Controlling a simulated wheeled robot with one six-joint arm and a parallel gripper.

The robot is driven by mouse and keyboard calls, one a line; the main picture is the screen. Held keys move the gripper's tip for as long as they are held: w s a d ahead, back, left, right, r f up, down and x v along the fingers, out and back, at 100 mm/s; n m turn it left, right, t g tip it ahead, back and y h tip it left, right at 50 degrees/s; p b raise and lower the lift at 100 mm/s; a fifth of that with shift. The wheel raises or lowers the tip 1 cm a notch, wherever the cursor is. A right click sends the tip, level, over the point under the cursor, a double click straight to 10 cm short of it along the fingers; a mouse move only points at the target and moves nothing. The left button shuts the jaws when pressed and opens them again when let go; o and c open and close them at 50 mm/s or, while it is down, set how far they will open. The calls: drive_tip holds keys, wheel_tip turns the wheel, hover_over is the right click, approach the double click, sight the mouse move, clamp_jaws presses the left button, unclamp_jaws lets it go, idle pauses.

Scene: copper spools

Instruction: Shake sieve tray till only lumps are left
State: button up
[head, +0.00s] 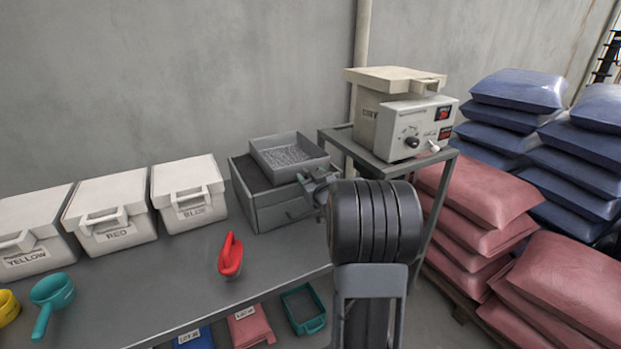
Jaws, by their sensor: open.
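The sieve tray (262,163) is a shallow grey square tray with grainy grey material inside. It sits on top of a dark grey open box (284,213) at the back right of the bench. Lumps cannot be told from fine grains at this size. My gripper (308,182) is at the tray's front right corner, open. My dark arm comes in from the right and hides part of the box's right side. Whether the fingers stand around a tray handle or only beside the tray cannot be told.
White lidded bins marked YELLOW (38,232), RED (112,212) and BLUE (188,196) stand left of the box. A red scoop (230,258) and a teal scoop (52,292) lie on the bench (150,285). A machine (402,125) stands on a right-hand stand; stacked sacks (470,190) lie beyond.

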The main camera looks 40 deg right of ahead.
clamp_jaws()
idle(0.5)
